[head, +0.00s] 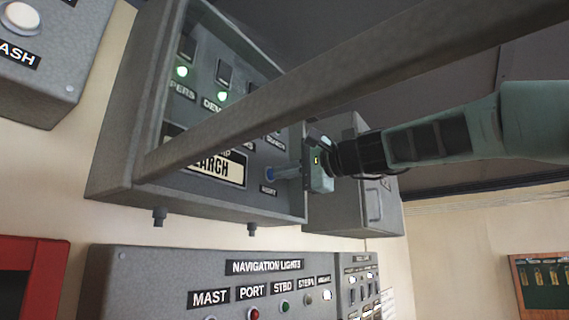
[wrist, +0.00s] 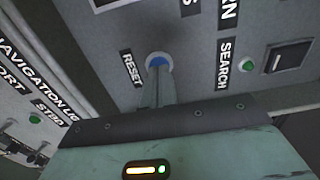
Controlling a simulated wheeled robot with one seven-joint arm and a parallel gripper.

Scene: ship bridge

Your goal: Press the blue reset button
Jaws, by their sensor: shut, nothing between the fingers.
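The blue reset button (wrist: 158,60) has a pale ring and sits on a grey panel, beside a RESET label (wrist: 132,70) in the wrist view. In the head view the button (head: 269,175) shows just left of my fingertips, near the lower right of the panel (head: 285,205). My gripper (head: 280,173) is shut and empty, with its fingers pointing at the button. In the wrist view my fingertips (wrist: 157,73) overlap the button's lower part. Whether they touch it or how far it is pressed in cannot be told.
A grey bar (head: 330,85) crosses diagonally in front of the panel, above my gripper. A SEARCH label (wrist: 224,64), a green lamp (wrist: 246,65) and a dark switch (wrist: 287,57) are right of the button. A navigation lights panel (head: 220,285) is below.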

